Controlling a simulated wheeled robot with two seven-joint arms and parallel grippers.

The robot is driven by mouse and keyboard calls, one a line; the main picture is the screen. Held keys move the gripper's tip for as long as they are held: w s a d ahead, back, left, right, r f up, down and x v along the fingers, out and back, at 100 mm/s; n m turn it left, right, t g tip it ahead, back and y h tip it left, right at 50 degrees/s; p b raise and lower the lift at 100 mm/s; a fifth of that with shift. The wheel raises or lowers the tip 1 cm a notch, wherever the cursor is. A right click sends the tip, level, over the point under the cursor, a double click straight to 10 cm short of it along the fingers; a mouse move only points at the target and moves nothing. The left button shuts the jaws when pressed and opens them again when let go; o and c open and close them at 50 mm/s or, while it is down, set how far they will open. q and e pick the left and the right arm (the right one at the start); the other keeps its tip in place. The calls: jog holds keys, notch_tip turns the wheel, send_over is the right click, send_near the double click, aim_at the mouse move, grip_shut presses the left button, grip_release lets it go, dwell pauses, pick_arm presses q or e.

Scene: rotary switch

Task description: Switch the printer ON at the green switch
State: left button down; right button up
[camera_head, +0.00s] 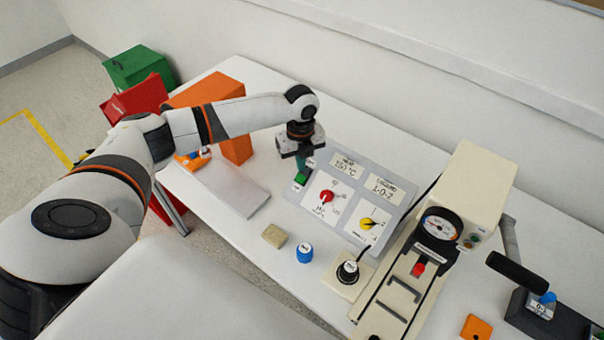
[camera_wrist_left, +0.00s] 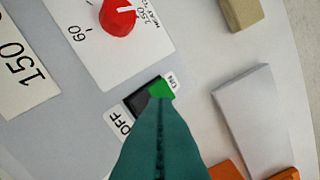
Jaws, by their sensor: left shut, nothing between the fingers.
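The green switch (camera_head: 302,179) sits at the left edge of a grey sloped panel (camera_head: 340,165). In the left wrist view the green switch (camera_wrist_left: 162,89) lies in a black surround, with an ON label on one side and an OFF label on the other. My left gripper (camera_head: 301,166) is over it, pointing down, with teal fingers shut and empty. In the left wrist view the fingertips (camera_wrist_left: 158,103) overlap the switch and hide part of it. I cannot tell whether they touch it. My right gripper is not in view.
The panel also bears a red knob (camera_head: 326,197) and a yellow knob (camera_head: 367,223). A beige machine (camera_head: 474,190) with a gauge stands to the right. A sponge-like block (camera_head: 274,236), a blue knob (camera_head: 305,251) and a black dial (camera_head: 348,270) are in front. An orange box (camera_head: 237,147) stands behind left.

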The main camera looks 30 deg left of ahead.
aim_at(301, 178)
pick_arm(q)
jog(key=shift+s+f+b, duration=0.1)
jog(key=shift+f+b, duration=0.55)
jog(key=shift+f, duration=0.9)
dwell(0.4)
notch_tip(301, 178, up, 2)
jog(key=shift+r+p, duration=0.1)
jog(key=shift+p, duration=1.1)
notch_tip(301, 178, up, 5)
jog(key=p, duration=0.5)
